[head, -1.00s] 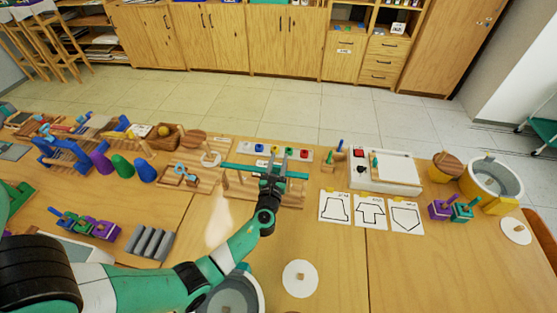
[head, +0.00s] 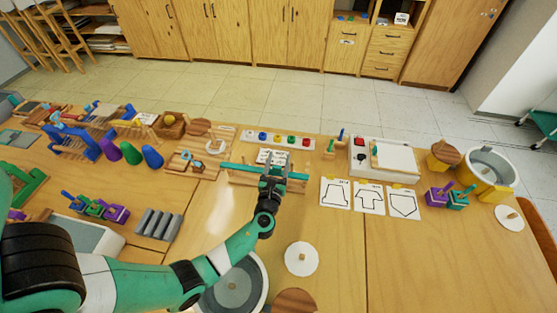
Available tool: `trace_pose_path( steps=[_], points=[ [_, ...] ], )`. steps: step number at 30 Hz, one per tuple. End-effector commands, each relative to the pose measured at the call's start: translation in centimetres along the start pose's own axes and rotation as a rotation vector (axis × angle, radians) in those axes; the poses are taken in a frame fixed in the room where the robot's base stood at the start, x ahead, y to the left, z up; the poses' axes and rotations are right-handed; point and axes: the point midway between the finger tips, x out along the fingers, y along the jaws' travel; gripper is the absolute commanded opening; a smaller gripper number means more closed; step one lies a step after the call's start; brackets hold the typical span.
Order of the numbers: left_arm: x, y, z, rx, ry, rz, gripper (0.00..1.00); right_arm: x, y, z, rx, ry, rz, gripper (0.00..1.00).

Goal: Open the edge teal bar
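The teal bar (head: 236,167) lies across a low wooden frame (head: 240,180) near the middle of the table in the head view. My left gripper (head: 274,162) reaches over the bar from the near side, right of the bar's middle, and hides part of it. The fingers overlap the bar in the picture; whether they touch or grip it is too small to tell. The bar's right end (head: 298,176) shows past the gripper. A small white card with dark print shows just behind the gripper. My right gripper is not in view.
A white strip with coloured knobs (head: 278,139) lies behind the frame. Shape cards (head: 335,193) and a white box (head: 396,157) are to the right. A round pot (head: 257,263) and a white disc (head: 302,258) are nearer.

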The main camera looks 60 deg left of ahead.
Motion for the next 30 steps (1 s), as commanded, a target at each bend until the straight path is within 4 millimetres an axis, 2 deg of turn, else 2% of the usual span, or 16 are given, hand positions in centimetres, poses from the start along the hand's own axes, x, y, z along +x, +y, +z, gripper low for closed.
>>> trace_pose_path(
  steps=[9, 13, 17, 23, 25, 30],
  points=[
    [0.0, 0.0, 0.0, 0.000, 0.001, 0.000, 0.68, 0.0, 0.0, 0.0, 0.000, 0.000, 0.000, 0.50],
    [-1.1, 0.0, 0.1, 0.001, 0.002, -0.001, 0.68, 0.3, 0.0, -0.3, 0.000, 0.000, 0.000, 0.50],
    [-3.7, -0.1, 0.2, 0.003, 0.003, -0.005, 0.68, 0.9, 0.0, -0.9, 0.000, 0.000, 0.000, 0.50],
    [-8.8, -0.1, 0.2, 0.003, 0.002, -0.007, 0.68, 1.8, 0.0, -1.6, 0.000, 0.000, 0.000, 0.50],
    [-9.8, -0.1, -0.8, -0.003, -0.004, -0.005, 0.68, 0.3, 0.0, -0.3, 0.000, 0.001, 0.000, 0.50],
    [-11.3, 0.0, -0.4, -0.002, -0.001, -0.003, 0.68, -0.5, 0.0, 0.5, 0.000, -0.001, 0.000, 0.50]
  ],
)
